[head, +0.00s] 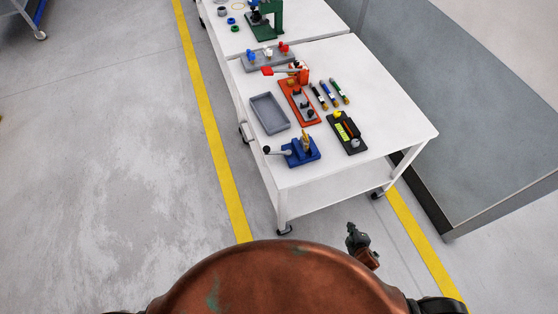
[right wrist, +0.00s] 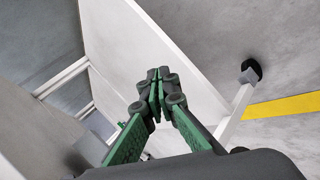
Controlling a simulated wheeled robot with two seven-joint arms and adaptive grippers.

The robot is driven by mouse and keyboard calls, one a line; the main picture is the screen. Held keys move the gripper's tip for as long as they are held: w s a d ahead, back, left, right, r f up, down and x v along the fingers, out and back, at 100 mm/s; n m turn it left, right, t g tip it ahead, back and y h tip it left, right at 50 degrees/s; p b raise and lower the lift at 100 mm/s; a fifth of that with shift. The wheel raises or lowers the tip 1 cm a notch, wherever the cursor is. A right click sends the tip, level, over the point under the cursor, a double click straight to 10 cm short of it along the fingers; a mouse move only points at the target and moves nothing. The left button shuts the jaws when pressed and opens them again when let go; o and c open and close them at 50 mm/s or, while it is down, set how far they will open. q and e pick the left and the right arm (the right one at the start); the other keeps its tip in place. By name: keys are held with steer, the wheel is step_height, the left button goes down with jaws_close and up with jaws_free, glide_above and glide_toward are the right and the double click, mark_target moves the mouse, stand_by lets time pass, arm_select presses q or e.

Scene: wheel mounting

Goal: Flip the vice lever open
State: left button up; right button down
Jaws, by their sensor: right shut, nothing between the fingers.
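The blue vice (head: 301,154) sits near the front left corner of the white table. Its lever (head: 276,151) sticks out to the left and ends in a black ball at the table's left edge. My right gripper (head: 353,229) is low in front of the table, apart from the vice and over the floor. In the right wrist view its green and dark fingers (right wrist: 159,92) meet at the tips with nothing between them. The vice cannot be made out in the right wrist view. My left gripper is out of view.
The white table (head: 400,128) also holds a grey tray (head: 269,112), an orange fixture (head: 299,102) with a red handle, a black holder (head: 347,132) and several pens (head: 330,94). A green press (head: 267,24) stands behind. The table's front right corner is bare.

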steer(key=w+a+r+n+t+y+b, duration=0.1)
steer(key=w+a+r+n+t+b, duration=0.1)
steer(key=r, duration=0.6)
steer(key=w+a+r+n+t+y+b, duration=0.1)
steer(key=w+a+r+n, duration=0.3)
steer(key=r, duration=0.4)
steer(key=w+a+r+n+t+b, duration=0.3)
steer(key=w+a+r+n, duration=0.1)
steer(key=r, duration=0.4)
steer(key=shift+w+n+t+y, duration=0.35)
steer(key=shift+w+n, duration=0.35)
steer(key=shift+n, duration=0.4)
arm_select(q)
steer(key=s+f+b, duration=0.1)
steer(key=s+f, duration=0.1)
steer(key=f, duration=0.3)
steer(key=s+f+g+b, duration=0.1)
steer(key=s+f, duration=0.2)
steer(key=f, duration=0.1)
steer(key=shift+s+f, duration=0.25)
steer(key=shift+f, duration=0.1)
arm_select(e)
steer(key=s+a+r+n+y, duration=0.2)
steer(key=a+r+n+y, duration=0.2)
steer(key=a+n, duration=0.4)
steer(key=s+a+r+n+g+y, duration=0.1)
steer(key=a+r+n+y, duration=0.3)
steer(key=a+n, duration=0.3)
steer(key=shift+s+a+n, duration=0.4)
steer(key=shift+n, duration=0.4)
